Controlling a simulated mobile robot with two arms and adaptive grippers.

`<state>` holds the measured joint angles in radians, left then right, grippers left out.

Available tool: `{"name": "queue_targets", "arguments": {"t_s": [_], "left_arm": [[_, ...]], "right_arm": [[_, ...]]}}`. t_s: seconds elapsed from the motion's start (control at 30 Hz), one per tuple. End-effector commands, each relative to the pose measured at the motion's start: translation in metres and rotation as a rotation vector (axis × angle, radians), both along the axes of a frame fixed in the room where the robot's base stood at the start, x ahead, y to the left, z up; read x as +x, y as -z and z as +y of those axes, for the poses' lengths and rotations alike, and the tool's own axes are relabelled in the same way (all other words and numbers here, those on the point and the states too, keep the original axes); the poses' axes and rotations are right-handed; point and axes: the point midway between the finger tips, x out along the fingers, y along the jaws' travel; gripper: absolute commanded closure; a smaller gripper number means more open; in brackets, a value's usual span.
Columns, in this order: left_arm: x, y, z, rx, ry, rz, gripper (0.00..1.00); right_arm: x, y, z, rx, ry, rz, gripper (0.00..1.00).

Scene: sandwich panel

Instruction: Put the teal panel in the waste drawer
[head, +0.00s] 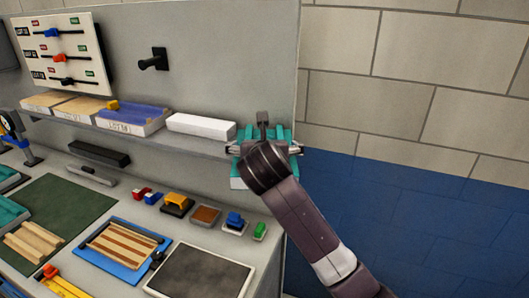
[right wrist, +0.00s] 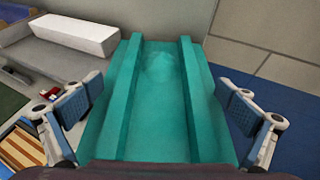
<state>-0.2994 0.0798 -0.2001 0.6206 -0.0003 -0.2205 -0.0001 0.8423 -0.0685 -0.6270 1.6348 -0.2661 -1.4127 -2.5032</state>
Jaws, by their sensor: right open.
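The teal panel (right wrist: 155,100) fills the middle of the right wrist view, with two raised ridges running along it. In the head view the teal panel (head: 278,131) shows at the right end of the shelf, partly hidden by my right arm. My right gripper (head: 265,150) is at the panel. In the right wrist view its fingers (right wrist: 165,112) are spread, one on each side of the panel, with no clear grip on it. My left gripper is not in view. I cannot identify the waste drawer in either view.
A white block (head: 201,126) lies on the shelf left of the panel. A blue tray (head: 122,250), a dark-topped tray (head: 202,275) and several small coloured parts occupy the bench below. A black peg (head: 154,60) sticks out from the grey back wall.

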Motion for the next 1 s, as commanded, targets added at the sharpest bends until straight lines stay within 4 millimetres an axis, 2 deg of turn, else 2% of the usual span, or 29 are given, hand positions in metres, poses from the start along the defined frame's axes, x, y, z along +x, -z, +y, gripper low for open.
{"name": "queue_targets", "arguments": {"t_s": [0.17, 0.6, 1.0], "left_arm": [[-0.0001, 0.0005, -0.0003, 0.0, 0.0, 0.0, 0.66], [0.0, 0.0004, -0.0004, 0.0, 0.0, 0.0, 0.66], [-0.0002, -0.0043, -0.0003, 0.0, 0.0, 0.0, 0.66]], "right_arm": [[-0.0002, 0.0001, 0.0, 0.0, 0.0, 0.0, 0.02], [-0.0003, -0.0003, -0.0001, 0.0, 0.0, -0.001, 0.51], [0.0016, -0.0051, -0.0006, 0.0, 0.0, -0.005, 0.52]]}}
